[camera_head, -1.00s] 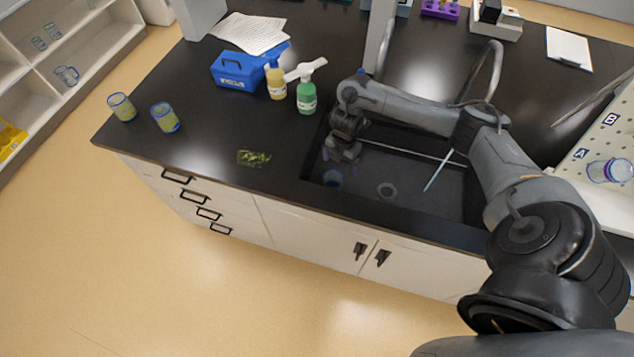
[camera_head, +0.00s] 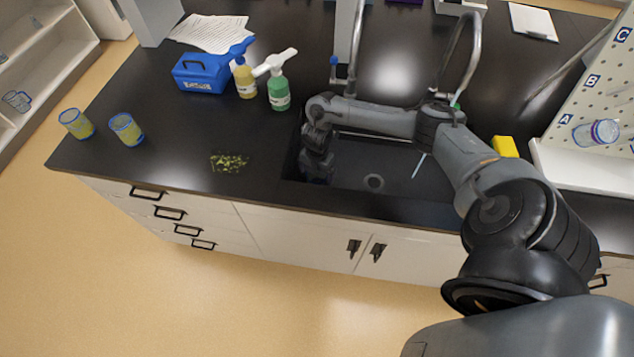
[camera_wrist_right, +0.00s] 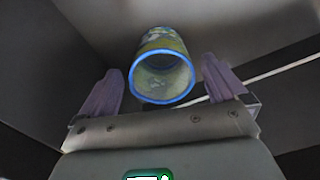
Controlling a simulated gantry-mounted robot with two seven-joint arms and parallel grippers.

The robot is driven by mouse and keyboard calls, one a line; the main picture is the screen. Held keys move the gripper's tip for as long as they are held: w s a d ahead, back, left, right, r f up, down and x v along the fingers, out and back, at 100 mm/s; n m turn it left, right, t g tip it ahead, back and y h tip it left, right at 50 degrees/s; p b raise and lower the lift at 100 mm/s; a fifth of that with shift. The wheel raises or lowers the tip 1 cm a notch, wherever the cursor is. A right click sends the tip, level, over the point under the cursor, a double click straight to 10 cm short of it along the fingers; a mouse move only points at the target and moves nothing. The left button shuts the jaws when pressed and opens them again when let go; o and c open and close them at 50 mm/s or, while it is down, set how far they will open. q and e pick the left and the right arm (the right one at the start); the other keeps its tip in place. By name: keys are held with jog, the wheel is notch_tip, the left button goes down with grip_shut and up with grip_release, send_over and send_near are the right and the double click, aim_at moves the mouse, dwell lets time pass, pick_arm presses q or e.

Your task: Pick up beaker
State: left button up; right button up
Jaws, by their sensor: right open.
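In the right wrist view, a beaker (camera_wrist_right: 163,72) with a blue rim and yellow-green contents or tint sits between the fingers of my right gripper (camera_wrist_right: 163,88). Its open mouth faces the camera. The fingers are apart, with a gap showing on each side of the beaker. In the head view, my right gripper (camera_head: 317,172) reaches down into the left part of the sink (camera_head: 355,182) and hides this beaker. Two more blue-rimmed beakers stand on the counter at the left, one farther left (camera_head: 76,124) and one beside it (camera_head: 127,130). My left gripper is not in view.
The sink walls surround the gripper. A green bottle (camera_head: 278,92), a yellow bottle (camera_head: 245,82) and a blue box (camera_head: 200,74) stand behind left. A yellow-green patch (camera_head: 230,162) lies on the counter. A pegboard (camera_head: 606,80) holds a clear vessel (camera_head: 597,132) at right.

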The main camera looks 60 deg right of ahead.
aim_at(318, 179)
jog(key=shift+s+f+b, duration=0.1)
jog(key=shift+f+b, duration=0.25)
jog(key=shift+f, duration=1.9)
jog(key=shift+c, duration=0.4)
jog(key=c, duration=1)
